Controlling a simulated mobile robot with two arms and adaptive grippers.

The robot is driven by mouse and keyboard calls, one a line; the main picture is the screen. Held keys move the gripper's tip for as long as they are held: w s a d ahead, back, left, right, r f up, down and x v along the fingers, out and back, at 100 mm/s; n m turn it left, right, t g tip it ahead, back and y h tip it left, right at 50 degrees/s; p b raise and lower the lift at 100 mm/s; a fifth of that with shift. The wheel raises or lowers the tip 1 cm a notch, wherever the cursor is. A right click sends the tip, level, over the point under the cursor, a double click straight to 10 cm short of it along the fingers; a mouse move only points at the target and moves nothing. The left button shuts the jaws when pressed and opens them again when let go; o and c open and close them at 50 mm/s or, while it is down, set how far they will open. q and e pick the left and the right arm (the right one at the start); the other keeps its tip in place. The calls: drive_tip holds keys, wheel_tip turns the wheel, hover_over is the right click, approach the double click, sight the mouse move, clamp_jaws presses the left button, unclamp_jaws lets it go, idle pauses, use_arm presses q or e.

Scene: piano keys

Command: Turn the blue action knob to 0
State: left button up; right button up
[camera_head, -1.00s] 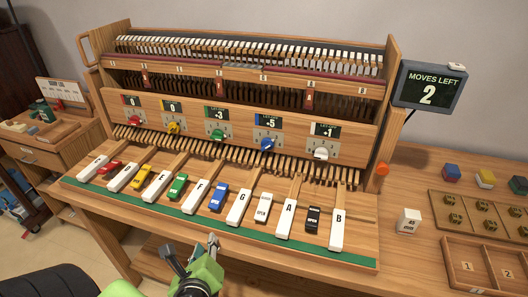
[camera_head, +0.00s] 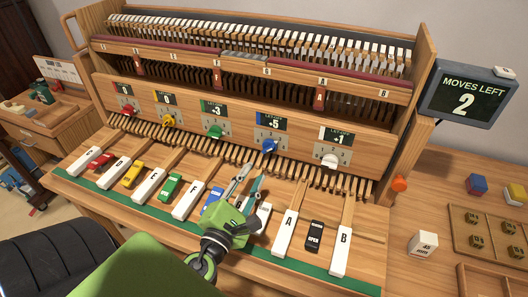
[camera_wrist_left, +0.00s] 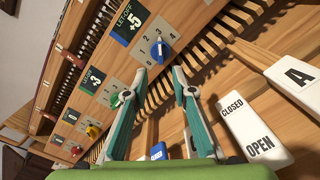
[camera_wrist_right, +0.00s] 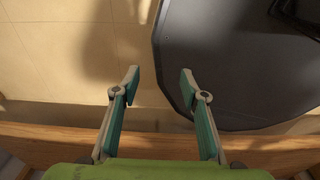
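The blue knob (camera_head: 269,147) sits on the wooden front panel under a display reading +5 (camera_head: 270,124). It also shows in the left wrist view (camera_wrist_left: 160,50), ahead of the fingers, with numbers around it. My left gripper (camera_head: 248,175) is over the keys, just below and left of the blue knob, apart from it. Its fingers are open and empty in the left wrist view (camera_wrist_left: 160,78). My right gripper (camera_wrist_right: 159,78) is open and empty in the right wrist view, over the floor near a wooden edge; it is outside the head view.
Other knobs are red (camera_head: 127,111), yellow (camera_head: 168,121), green (camera_head: 215,131) and white (camera_head: 330,161), on the same panel. Lettered keys and coloured blocks lie below my left gripper. A screen (camera_head: 467,95) reads MOVES LEFT 2. An orange button (camera_head: 399,185) is at the right.

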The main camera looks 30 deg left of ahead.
sight(266, 152)
use_arm(q)
drive_tip(key=p+x, duration=0.1)
drive_tip(key=x, duration=0.6)
drive_tip(key=shift+w+a, duration=0.1)
drive_tip(key=shift+w, duration=0.65)
drive_tip(key=shift+w+a+f, duration=0.1)
drive_tip(key=shift+w+a, duration=0.05)
drive_tip(key=shift+w, duration=0.1)
clamp_jaws()
use_arm(e)
drive_tip(key=shift+w+a+r, duration=0.2)
drive_tip(key=shift+w+r, duration=0.55)
drive_tip(key=shift+r, duration=0.05)
